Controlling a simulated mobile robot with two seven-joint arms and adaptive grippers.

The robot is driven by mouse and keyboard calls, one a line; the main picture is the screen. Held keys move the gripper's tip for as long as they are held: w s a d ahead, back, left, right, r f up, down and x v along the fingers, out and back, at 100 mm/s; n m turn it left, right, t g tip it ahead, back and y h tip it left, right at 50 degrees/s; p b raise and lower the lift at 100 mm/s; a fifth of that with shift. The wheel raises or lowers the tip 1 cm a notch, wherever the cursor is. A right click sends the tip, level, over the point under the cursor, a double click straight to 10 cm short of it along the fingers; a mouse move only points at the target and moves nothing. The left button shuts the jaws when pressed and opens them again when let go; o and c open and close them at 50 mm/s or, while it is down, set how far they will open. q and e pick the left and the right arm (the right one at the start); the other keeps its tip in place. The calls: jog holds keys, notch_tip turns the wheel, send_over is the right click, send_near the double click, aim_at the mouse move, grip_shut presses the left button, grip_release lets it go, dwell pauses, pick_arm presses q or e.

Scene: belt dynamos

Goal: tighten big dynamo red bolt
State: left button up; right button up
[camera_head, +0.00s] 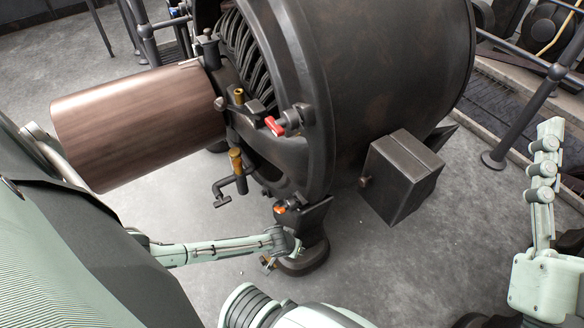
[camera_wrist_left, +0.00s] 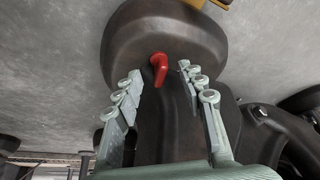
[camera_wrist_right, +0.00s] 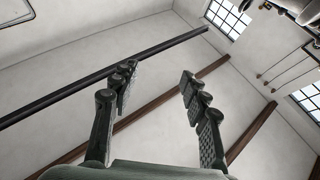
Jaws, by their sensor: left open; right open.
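The big dynamo (camera_head: 385,60) is a large dark drum with a brown cylinder (camera_head: 140,120) at its left. A red handle-shaped piece (camera_head: 274,126) sits on its front rim. A small orange-red piece (camera_head: 280,210) shows lower down, by the dark foot (camera_head: 303,262). My left gripper (camera_head: 284,243) is beside this foot, open. In the left wrist view a bent red bolt (camera_wrist_left: 159,67) stands on a dark rounded part, between and just beyond the open fingertips, with no visible contact. My right gripper (camera_head: 549,140) is raised at the right, open and empty, away from the dynamo.
A dark box (camera_head: 402,178) juts from the dynamo's right side. Brass-topped fittings (camera_head: 237,162) and a crank-like rod (camera_head: 222,190) stick out at its front. A metal railing (camera_head: 520,115) runs along the right. Grey floor (camera_head: 400,270) is clear between the foot and my right arm.

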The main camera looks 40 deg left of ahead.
pick_arm(q)
jog(key=shift+x, duration=0.75)
pick_arm(e)
jog(key=shift+s+d+r+t, duration=0.35)
jog(key=shift+r+t, duration=0.3)
jog(key=shift+t, duration=0.05)
